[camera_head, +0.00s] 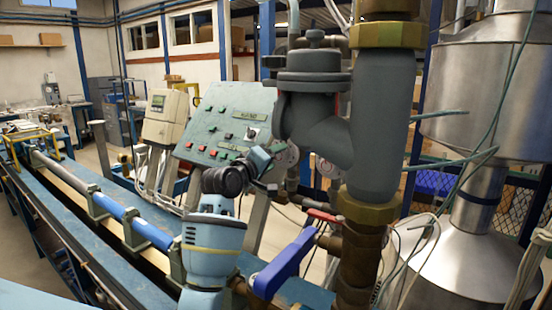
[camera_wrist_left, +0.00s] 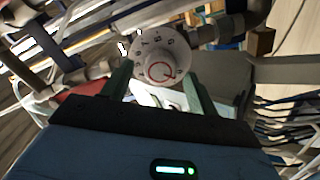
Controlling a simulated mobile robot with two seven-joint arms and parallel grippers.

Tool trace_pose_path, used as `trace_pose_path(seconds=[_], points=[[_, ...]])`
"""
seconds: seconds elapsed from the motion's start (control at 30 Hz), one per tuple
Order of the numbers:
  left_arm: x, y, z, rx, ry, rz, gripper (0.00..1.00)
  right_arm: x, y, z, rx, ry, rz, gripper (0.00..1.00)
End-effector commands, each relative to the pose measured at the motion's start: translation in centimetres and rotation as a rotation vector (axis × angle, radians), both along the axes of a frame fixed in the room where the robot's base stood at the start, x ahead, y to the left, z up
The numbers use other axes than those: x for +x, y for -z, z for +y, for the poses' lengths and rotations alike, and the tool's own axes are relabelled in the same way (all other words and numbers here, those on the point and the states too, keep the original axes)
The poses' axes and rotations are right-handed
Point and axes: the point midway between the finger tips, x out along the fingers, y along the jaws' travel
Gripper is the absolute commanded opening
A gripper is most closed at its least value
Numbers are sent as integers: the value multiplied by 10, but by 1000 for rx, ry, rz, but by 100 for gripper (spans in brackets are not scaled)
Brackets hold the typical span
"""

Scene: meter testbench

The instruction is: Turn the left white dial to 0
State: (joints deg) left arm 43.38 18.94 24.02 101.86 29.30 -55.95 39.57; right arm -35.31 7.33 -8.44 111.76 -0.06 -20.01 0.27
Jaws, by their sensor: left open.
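The white dial (camera_wrist_left: 160,62) is round, with dark marks around its rim and a red ring on its face. It lies just beyond the fingertips of my left gripper (camera_wrist_left: 158,78) in the left wrist view. The green fingers are spread, one toward each side of the dial, with nothing held between them. I cannot tell whether they touch it. In the head view my left gripper (camera_head: 277,165) reaches in beside the large grey pipe fitting, and the dial there is mostly hidden. The dial's exact setting is too small to read. My right gripper is not in view.
A thick grey pipe (camera_head: 378,125) with brass collars stands close to the right of my left gripper. A blue valve lever (camera_head: 285,264) is below it. A sloped control panel (camera_head: 226,122) with buttons stands behind. A blue pipe (camera_head: 150,233) runs along the bench at left.

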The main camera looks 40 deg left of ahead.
Motion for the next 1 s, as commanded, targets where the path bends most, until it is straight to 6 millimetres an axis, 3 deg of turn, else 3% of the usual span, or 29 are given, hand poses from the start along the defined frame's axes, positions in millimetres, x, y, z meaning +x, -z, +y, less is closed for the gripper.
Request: trace_pose_path(seconds=[0.4,1.0], points=[[-54,1,-6,1,-1,1,59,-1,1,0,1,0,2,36],[-63,1,-7,-1,-1,1,59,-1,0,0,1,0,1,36]])
